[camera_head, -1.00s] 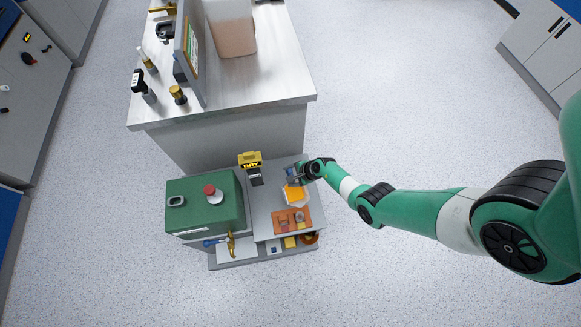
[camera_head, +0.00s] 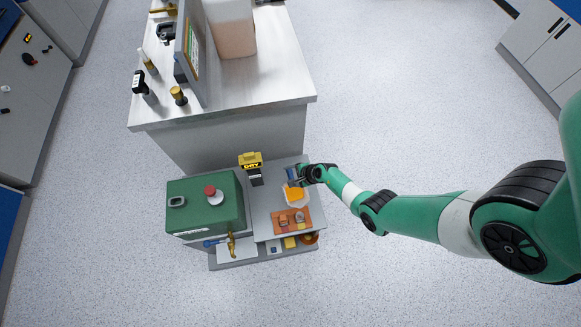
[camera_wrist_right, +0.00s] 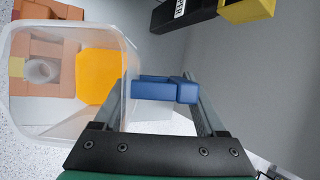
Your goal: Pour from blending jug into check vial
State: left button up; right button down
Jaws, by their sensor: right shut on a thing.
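My right gripper (camera_head: 302,174) is shut on the blue handle (camera_wrist_right: 165,89) of a clear jug (camera_wrist_right: 65,128). In the head view the jug (camera_head: 297,203) is a pale outline around an orange patch, beside the gripper and over the grey cart top. The orange patch (camera_wrist_right: 98,76) shows in or through the jug; I cannot tell its exact level. An orange-brown rack (camera_head: 291,230) with small clear vessels sits just in front of the jug. One round vessel (camera_wrist_right: 41,70), possibly the check vial, shows through the jug. My left gripper is not in view.
A green box-shaped unit (camera_head: 205,190) with a red knob stands left on the cart. A brass tap (camera_head: 231,243) is at the front. A metal-topped bench (camera_head: 255,88) stands behind. The floor at right is clear.

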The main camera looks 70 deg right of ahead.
jog(key=shift+r+t+h, duration=0.55)
jog(key=shift+t+h, duration=0.05)
jog(key=shift+h, duration=0.1)
dwell(0.7)
jog(key=shift+s+a+r+n+t, duration=0.1)
jog(key=shift+s+a+n+t, duration=0.05)
jog(key=shift+n+t, duration=0.15)
jog(key=shift+r, duration=0.1)
jog(key=shift+a+h+b, duration=0.1)
jog(key=shift+h+b, duration=0.3)
jog(key=shift+b, duration=0.15)
jog(key=shift+r, duration=0.1)
jog(key=shift+s+a+t+b, duration=0.1)
jog(key=shift+s+t+b, duration=0.05)
jog(key=shift+t+b, duration=0.3)
jog(key=shift+r, duration=0.15)
jog(key=shift+h, duration=0.3)
